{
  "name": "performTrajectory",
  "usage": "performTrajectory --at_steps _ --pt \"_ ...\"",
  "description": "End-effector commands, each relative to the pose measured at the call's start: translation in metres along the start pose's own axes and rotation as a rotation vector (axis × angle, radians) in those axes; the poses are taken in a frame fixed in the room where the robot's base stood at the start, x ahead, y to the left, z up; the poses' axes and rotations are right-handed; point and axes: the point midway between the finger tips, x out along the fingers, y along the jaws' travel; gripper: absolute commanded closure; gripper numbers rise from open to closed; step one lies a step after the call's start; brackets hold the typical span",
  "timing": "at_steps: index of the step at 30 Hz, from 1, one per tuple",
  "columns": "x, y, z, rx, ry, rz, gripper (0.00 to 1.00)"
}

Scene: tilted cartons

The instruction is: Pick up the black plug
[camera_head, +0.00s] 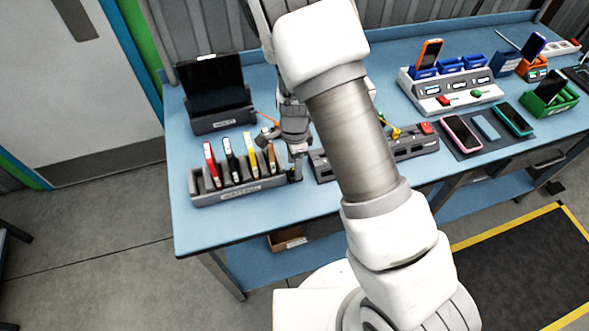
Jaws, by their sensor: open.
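My gripper (296,172) points down just right of the grey slotted rack (240,191) on the blue table. It is open, and its fingertips are small and partly dark in this view. A small dark shape (293,180) sits at the fingertips by the rack's right end. It may be the black plug, but I cannot tell it from the fingertips.
A dark tablet (211,83) leans in a stand behind the rack. A grey strip fixture (408,145) with a red part (427,128) lies right, partly hidden by my arm. Phones and blue bins on a white unit (450,93) stand farther right. The table's front left is clear.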

Motion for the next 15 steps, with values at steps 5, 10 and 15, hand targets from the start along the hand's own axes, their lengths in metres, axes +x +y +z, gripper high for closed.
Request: performTrajectory --at_steps 5,10,15 --pt "0.0104 -0.0003 0.0001 0.002 -0.001 -0.001 0.43" --pt "0.0105 -0.0005 0.0002 0.001 -0.001 -0.001 0.43" --pt "0.0104 -0.0005 0.0002 0.001 -0.001 -0.001 0.7"
